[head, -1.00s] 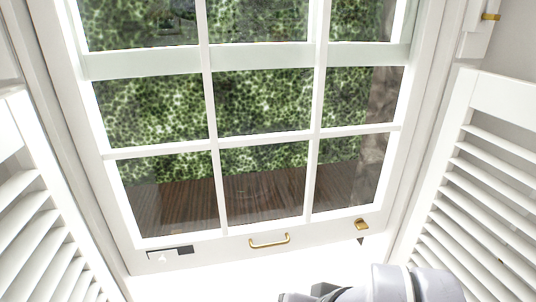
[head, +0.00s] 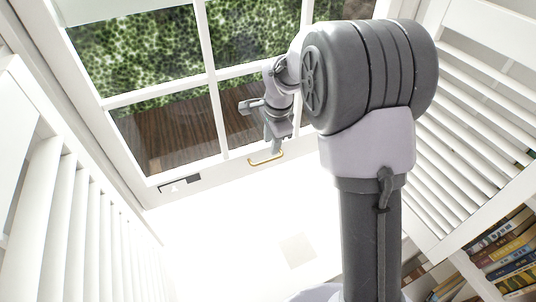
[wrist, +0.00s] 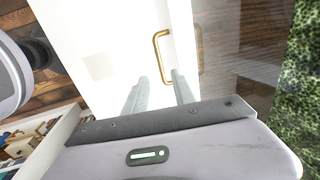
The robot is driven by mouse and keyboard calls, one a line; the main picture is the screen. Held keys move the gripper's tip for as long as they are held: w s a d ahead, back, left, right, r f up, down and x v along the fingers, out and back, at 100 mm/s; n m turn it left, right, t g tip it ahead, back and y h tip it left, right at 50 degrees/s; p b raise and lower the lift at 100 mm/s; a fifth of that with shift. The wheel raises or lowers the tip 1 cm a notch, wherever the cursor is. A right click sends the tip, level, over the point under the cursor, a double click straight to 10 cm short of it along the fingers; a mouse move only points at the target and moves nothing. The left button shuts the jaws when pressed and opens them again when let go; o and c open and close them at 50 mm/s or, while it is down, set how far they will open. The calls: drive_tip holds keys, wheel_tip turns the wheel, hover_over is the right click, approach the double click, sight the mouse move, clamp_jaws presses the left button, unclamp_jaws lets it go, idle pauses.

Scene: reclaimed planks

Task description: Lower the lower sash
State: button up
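The lower sash (head: 218,172) is a white frame with several panes, crossing the upper part of the head view. A brass pull handle (head: 266,160) is fixed on its bottom rail and also shows in the wrist view (wrist: 157,45). My gripper (head: 272,151) is at the handle in the head view, its fingers partly blurred into the white rail. My arm hides the sash's right part in the head view.
White louvered shutters stand open at the left (head: 85,210) and right (head: 470,120). A bright white sill (head: 230,225) lies below the sash. A bookshelf (head: 505,250) with several books is at the lower right. The sill area left of my arm is clear.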

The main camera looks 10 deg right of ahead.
sight(269, 156)
drive_tip(key=f, duration=0.2)
drive_tip(key=w+f+b, duration=0.1)
drive_tip(key=f, duration=0.5)
drive_tip(key=shift+w+a, duration=0.2)
drive_tip(key=shift+w, duration=0.1)
drive_tip(key=shift+c, duration=0.4)
clamp_jaws()
idle(0.5)
